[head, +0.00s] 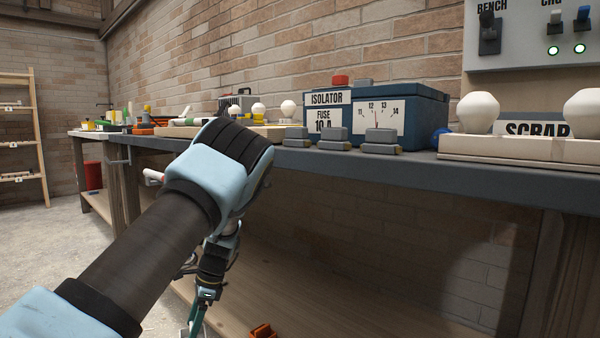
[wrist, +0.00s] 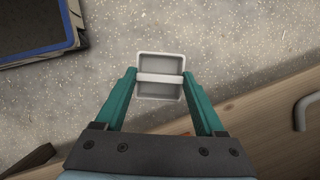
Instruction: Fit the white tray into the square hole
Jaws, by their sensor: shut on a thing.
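The white tray (wrist: 160,66) is between the teal fingertips of my gripper (wrist: 160,77) in the wrist view. It looks like a small open box with a raised bar across its middle, and the fingers are shut on it at the two ends of that bar. The tray is held above a speckled grey floor. In the head view my gripper (head: 195,325) hangs low in front of the bench, cut by the bottom edge, and a bit of pale tray seems to show there. No square hole can be made out in either view.
The grey bench top (head: 425,168) carries a blue isolator box (head: 402,110), grey blocks and a white-knobbed scrap box (head: 520,149). A wooden lower shelf (head: 330,300) holds an orange part (head: 263,330). A dark blue-edged object (wrist: 40,28) lies at upper left in the wrist view.

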